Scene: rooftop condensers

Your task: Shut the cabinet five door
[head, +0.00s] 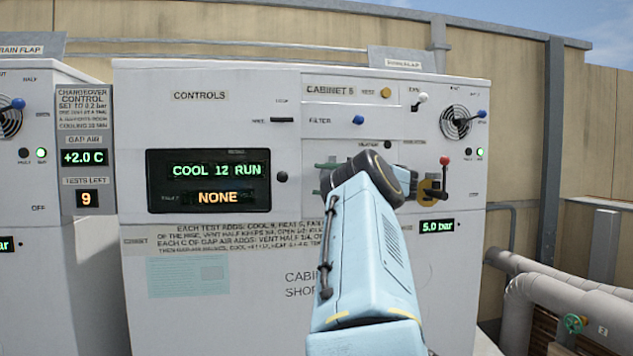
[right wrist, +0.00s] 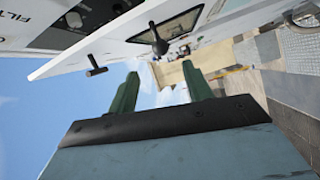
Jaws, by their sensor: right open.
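Cabinet five is the large white unit in the middle of the head view, with a "CABINET 5" label (head: 330,90). A white door panel (head: 215,120) carries a "CONTROLS" label, a dark display window (head: 165,185), a black handle (head: 282,120) and a black knob (head: 282,177). In the right wrist view, a white panel (right wrist: 120,48) with a black T-shaped handle (right wrist: 95,68) runs past the fingers; its exact angle is unclear. My right gripper (right wrist: 161,70) is open and empty beside this panel. In the head view, its arm partly hides the cabinet's right half. My left gripper is out of view.
A red-knobbed lever (head: 444,162), a blue knob (head: 358,120) and a vent dial (head: 456,122) sit on the cabinet's right side. Another white cabinet (head: 25,190) stands at the left. Grey pipes (head: 560,290) run at the lower right, before a tan wall (head: 600,130).

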